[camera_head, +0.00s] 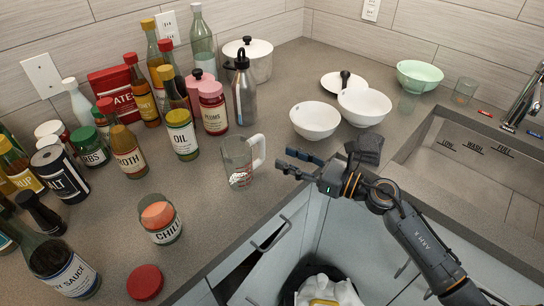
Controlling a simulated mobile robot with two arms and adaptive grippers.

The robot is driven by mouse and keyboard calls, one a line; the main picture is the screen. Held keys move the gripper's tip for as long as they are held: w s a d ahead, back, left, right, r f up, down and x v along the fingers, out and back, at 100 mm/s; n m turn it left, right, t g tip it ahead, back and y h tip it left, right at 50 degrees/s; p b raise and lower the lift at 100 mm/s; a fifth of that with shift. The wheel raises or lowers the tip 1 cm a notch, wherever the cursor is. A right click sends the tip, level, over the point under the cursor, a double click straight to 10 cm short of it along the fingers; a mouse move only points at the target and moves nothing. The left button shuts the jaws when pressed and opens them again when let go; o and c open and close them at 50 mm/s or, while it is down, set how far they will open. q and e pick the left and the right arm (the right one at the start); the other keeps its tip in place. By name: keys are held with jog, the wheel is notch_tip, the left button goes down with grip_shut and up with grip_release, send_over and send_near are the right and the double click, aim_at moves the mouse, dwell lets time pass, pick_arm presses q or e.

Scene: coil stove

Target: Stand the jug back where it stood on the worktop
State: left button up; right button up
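The clear glass jug (237,163) stands upright on the grey worktop (215,215), near its front edge, with its handle to the right. Red and white marks show low on its side. My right gripper (334,156) is to the right of the jug, apart from its handle, over the worktop's front edge. Its fingers are spread and nothing shows between them. My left gripper is not in view.
Bottles and jars crowd the left, with an open chilli jar (160,222) and red lid (145,282) in front. A steel bottle (243,92) stands behind the jug. White bowls (315,120) stand behind my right gripper. The sink (470,150) is at right; an open-topped bin (325,285) is below.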

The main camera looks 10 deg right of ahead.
jog(key=v, duration=0.3)
jog(key=shift+s+b, duration=0.1)
jog(key=shift+b, duration=0.25)
